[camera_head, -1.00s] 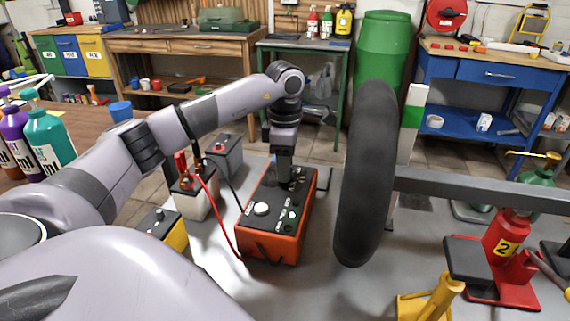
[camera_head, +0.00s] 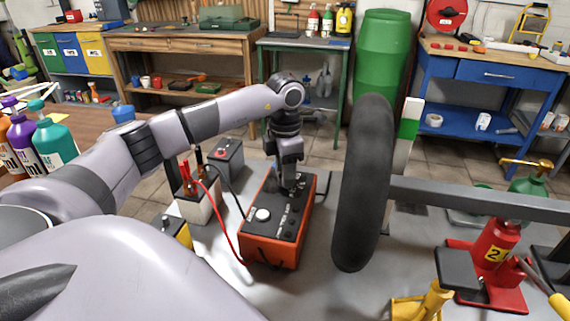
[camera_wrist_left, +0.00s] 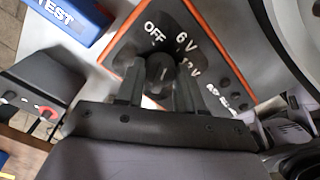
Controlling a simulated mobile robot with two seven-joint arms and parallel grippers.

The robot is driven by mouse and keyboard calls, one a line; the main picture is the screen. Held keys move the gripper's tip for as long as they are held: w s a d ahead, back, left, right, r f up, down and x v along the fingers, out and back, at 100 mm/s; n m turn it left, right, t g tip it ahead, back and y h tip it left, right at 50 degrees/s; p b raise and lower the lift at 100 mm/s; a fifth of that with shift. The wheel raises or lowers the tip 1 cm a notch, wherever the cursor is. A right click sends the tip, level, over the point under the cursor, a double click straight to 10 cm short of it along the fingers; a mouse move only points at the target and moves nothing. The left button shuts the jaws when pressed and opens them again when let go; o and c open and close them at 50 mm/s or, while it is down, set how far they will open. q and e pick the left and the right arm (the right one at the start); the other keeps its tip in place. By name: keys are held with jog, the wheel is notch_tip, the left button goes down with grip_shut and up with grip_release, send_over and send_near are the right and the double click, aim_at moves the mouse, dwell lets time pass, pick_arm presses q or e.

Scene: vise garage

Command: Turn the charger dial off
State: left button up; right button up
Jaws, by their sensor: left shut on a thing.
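My left gripper (camera_head: 287,186) reaches down onto the charger's top from above. In the left wrist view its two fingers (camera_wrist_left: 157,92) stand on either side of the dial and are shut on it. The dial's pointer direction is hard to tell. My right gripper is not in view.
A black tyre (camera_head: 362,190) stands close to the right of the charger. Batteries (camera_head: 197,205) with red and black cables stand at its left. A red jack (camera_head: 490,262) and a grey beam (camera_head: 480,195) are further right.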

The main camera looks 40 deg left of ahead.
pick_arm(q)
jog(key=n+p, duration=0.3)
jog(key=n, duration=0.3)
jog(key=shift+r+n, duration=0.1)
jog(key=shift+n, duration=0.2)
dwell(0.4)
jog(key=o, duration=1)
jog(key=shift+o, duration=0.2)
jog(key=shift+r, duration=3.55)
